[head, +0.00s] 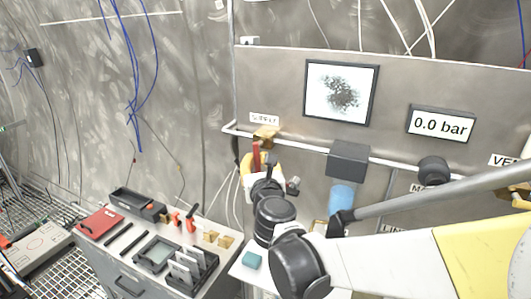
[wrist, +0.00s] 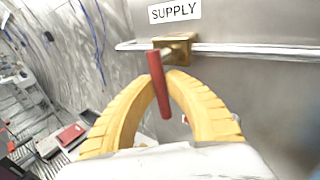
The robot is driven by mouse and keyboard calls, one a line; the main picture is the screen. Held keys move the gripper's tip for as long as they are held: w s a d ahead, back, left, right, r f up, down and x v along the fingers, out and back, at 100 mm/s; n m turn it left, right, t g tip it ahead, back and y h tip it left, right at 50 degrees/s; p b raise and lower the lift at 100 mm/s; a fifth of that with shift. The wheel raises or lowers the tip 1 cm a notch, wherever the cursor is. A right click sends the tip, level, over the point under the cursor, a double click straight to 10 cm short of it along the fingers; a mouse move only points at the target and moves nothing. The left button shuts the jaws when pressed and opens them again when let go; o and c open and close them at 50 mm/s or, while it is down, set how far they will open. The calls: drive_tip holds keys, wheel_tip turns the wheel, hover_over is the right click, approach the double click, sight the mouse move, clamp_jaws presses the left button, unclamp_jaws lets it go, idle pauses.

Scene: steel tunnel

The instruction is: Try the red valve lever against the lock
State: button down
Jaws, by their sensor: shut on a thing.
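The red valve lever (wrist: 159,85) hangs down from a brass valve body (wrist: 176,47) on a white pipe, under the SUPPLY label (wrist: 174,11). In the wrist view my gripper (wrist: 167,82) has its two yellow fingers closed in around the lever, with the tips meeting close to its upper part. In the head view the lever (head: 256,155) shows as a short red piece below the brass valve (head: 265,135), and my gripper (head: 262,163) reaches up to it. My wrist hides the lower part there. I cannot make out a lock in either view.
The gauge panel (head: 441,123) reads 0.0 bar. A dark box (head: 348,160) and a blue cylinder (head: 342,197) sit right of the valve. A bench at lower left holds a red case (head: 99,222), a black tray (head: 138,204) and small tools.

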drive_tip(key=shift+d+n+g, duration=0.15)
drive_tip(key=shift+n+g, duration=0.15)
drive_tip(key=c, duration=1.4)
unclamp_jaws()
drive_tip(key=shift+s, duration=0.1)
drive_tip(key=v, duration=1.2)
